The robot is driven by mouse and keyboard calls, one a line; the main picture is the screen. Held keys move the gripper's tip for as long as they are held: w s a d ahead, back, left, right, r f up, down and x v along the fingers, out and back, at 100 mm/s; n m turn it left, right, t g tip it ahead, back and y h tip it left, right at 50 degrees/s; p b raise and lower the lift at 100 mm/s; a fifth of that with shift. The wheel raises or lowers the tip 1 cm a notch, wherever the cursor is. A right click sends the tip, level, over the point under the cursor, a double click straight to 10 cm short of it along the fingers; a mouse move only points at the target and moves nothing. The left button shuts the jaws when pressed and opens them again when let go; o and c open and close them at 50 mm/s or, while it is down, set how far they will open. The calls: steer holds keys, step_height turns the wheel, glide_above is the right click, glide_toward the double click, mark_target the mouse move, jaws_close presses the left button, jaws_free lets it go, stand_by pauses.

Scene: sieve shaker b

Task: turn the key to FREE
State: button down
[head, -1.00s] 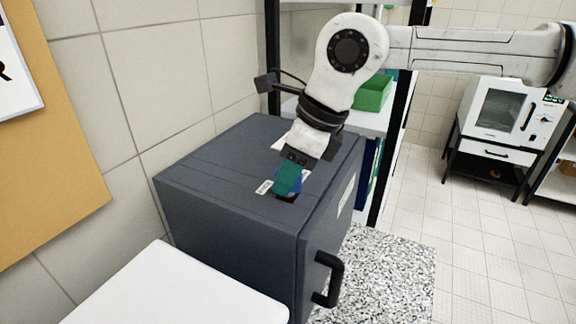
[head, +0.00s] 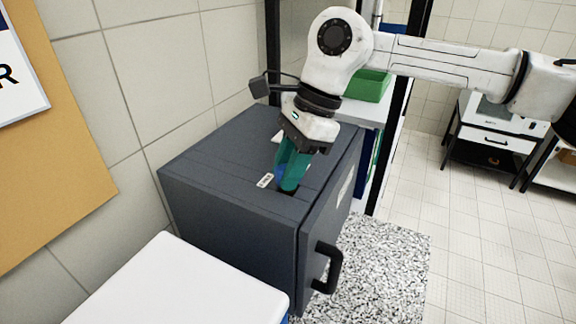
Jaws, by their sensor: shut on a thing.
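My gripper (head: 290,174) points down at the top of the dark grey cabinet (head: 225,190), near its front right edge. Its teal fingers are shut on a blue key (head: 279,172), of which only a small part shows at their left side. The fingers hide the rest of the key and most of the dark spot at its base. A small white label (head: 265,181) lies on the top just left of the fingers. Its lettering is too small to read, so I cannot tell which position the key points to.
The cabinet door has a black handle (head: 328,268) at the front right. A white surface (head: 175,285) stands at the lower left, close to the cabinet. A tiled wall runs behind at left. A shelf with a green bin (head: 367,86) stands behind. Open floor lies to the right.

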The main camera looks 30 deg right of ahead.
steer(key=n+g, duration=0.2)
steer(key=n, duration=0.3)
steer(key=shift+n+p, duration=0.3)
steer(key=n+g+h, duration=0.1)
steer(key=n, duration=0.3)
steer(key=shift+g, duration=0.3)
steer(key=c, duration=0.8)
jaws_free()
steer(key=b+v, duration=0.2)
steer(key=v, duration=0.8)
steer(key=shift+r, duration=0.45)
